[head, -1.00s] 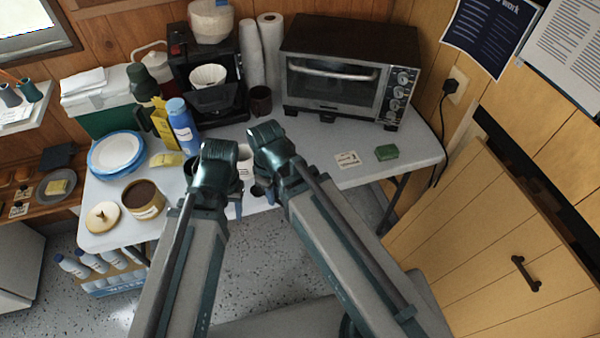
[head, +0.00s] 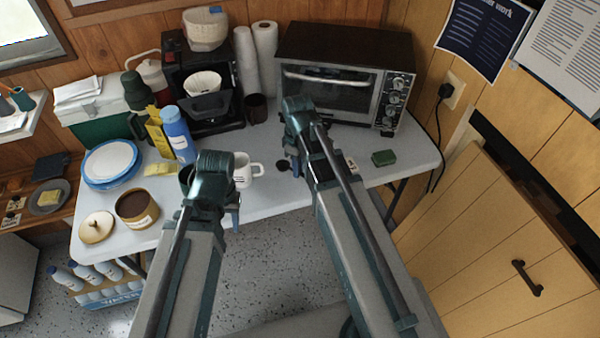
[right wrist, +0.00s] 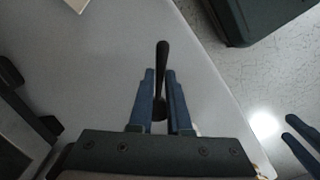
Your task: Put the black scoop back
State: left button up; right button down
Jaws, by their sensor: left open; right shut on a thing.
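The black scoop (right wrist: 162,65) is between the two blue fingers of my right gripper (right wrist: 160,98) in the right wrist view, with its slim dark handle reaching out past the fingertips. In the head view a dark round part of the scoop (head: 282,165) shows beside my right gripper (head: 293,163), over the table in front of the toaster oven. My left gripper (head: 230,208) is open near the table's front edge, its fingers partly hidden by its wrist. An open tin of brown grounds (head: 138,207) stands at the front left, its round lid (head: 97,227) beside it.
A white mug (head: 246,173) stands close to my left gripper. The coffee maker (head: 205,100), blue bottle (head: 179,133) and toaster oven (head: 335,75) line the back.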

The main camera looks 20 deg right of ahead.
aim_at(300, 180)
jog(key=f+b, duration=0.4)
jog(key=shift+w+d, duration=0.35)
jog(key=shift+d, duration=0.05)
jog(key=shift+r, duration=0.2)
jog(key=shift+f, duration=0.1)
jog(key=c, duration=1.3)
grip_release()
jog(key=shift+f, duration=0.1)
jog(key=o, duration=0.4)
jog(key=shift+o, duration=0.2)
notch_tip(300, 180, up, 12)
jog(key=r+p, duration=0.1)
jog(key=p, duration=1.2)
jog(key=s+a+m+h, duration=0.1)
jog(key=s+a+m, duration=0.4)
jog(key=s+a, duration=0.6)
jog(key=shift+s+a+f+m+b, duration=0.25)
jog(key=shift+s+a+m+b, duration=0.05)
jog(key=shift+s, duration=0.85)
